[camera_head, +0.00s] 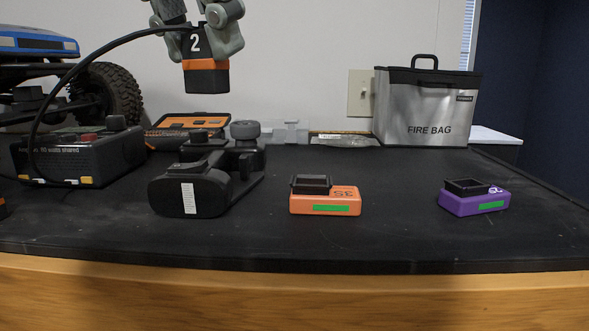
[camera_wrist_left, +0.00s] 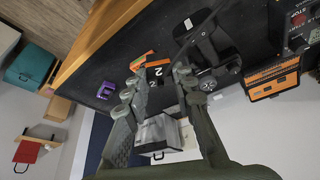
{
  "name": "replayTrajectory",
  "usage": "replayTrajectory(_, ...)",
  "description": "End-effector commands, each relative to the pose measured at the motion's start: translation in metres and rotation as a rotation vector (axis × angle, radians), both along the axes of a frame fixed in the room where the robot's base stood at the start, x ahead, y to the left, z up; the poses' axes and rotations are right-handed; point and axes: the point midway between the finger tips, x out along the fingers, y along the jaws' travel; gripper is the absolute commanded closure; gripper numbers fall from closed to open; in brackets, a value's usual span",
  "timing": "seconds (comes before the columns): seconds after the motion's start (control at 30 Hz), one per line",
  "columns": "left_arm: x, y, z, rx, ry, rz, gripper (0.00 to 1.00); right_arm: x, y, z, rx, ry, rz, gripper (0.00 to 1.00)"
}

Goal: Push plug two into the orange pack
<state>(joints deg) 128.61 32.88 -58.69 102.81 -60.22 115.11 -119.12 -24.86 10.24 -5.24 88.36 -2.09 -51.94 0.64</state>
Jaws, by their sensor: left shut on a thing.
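Plug two (camera_head: 206,72) is a black block with an orange band and a white "2". My left gripper (camera_head: 204,40) is shut on it and holds it upright, high above the table. A black cable (camera_head: 88,57) runs from the plug to the left. The orange pack (camera_head: 325,203), with a black socket on top and a green label, sits on the table, lower and to the right of the plug, apart from it. In the left wrist view, plug two (camera_wrist_left: 157,73) shows between the fingers. My right gripper is not in view.
A purple pack (camera_head: 474,201) sits at the right. A black transmitter (camera_head: 190,192) stands left of the orange pack, and a charger (camera_head: 78,157) farther left. A fire bag (camera_head: 427,107) stands at the back right. The table between the two packs is clear.

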Motion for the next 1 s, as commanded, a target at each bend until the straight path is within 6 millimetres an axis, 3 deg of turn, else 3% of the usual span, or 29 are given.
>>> replayTrajectory(0.13,0.009,-0.012,-0.009,0.002,0.005,-0.008,0.91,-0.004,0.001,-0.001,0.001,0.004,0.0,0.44)
replayTrajectory(0.4,0.054,-0.053,-0.047,0.001,0.007,-0.007,0.91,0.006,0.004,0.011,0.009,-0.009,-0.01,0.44)
replayTrajectory(0.6,0.079,-0.074,-0.063,0.001,0.003,-0.003,0.91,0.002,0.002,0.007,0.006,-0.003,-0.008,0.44)
replayTrajectory(0.77,0.085,-0.078,-0.073,0.0,0.002,-0.003,0.91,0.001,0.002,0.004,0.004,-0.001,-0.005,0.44)
replayTrajectory(1.0,0.085,-0.078,-0.105,0.0,0.002,-0.001,0.94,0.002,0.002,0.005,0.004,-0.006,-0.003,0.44)
